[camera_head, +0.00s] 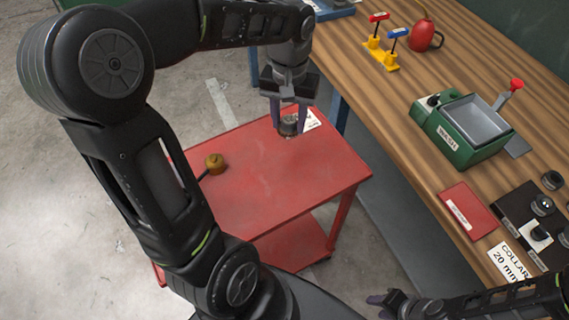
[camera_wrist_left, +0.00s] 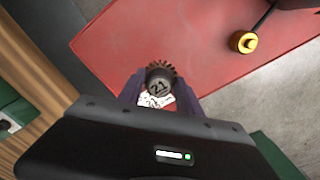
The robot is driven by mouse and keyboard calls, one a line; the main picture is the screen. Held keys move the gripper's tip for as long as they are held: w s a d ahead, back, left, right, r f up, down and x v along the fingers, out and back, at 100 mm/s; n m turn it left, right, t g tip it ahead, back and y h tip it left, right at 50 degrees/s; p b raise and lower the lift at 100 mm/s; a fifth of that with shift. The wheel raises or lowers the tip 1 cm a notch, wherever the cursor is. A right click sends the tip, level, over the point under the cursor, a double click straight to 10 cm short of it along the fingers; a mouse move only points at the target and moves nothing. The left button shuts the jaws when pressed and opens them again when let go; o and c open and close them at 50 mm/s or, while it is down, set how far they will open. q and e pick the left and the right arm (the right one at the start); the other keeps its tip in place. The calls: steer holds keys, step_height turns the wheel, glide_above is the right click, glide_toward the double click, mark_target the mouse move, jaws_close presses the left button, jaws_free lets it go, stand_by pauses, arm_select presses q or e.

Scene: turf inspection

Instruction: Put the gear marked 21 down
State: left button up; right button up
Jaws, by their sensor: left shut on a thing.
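The gear marked 21 (camera_wrist_left: 159,87) is a brown toothed wheel with a dark grey hub, and its number faces the left wrist camera. My left gripper (camera_head: 289,122) is shut on the gear, which shows between its fingers in the head view (camera_head: 289,127). The gear is at the far end of the red cart top (camera_head: 262,180), beside a white label (camera_head: 311,118). I cannot tell whether the gear touches the cart. My right gripper (camera_head: 388,303) is at the bottom of the head view, apart from the gear, and its jaw opening is unclear.
A brass-coloured knob on a dark rod (camera_head: 214,162) lies on the cart's left side. The wooden bench (camera_head: 390,130) at right holds a green wash box (camera_head: 462,130), a red plate (camera_head: 468,211) and a red oil can (camera_head: 424,36). The cart's middle is clear.

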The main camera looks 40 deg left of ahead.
arm_select(q)
steer(key=shift+s+a+f, duration=0.1)
steer(key=shift+s+a, duration=0.15)
steer(key=shift+s, duration=0.2)
glide_above(285, 157)
steer(key=shift+f, duration=3.1)
steer(key=shift+f, duration=1.85)
steer(key=shift+s, duration=0.1)
steer(key=shift+f, duration=0.15)
steer(key=o, duration=1.4)
steer(key=shift+c, duration=0.2)
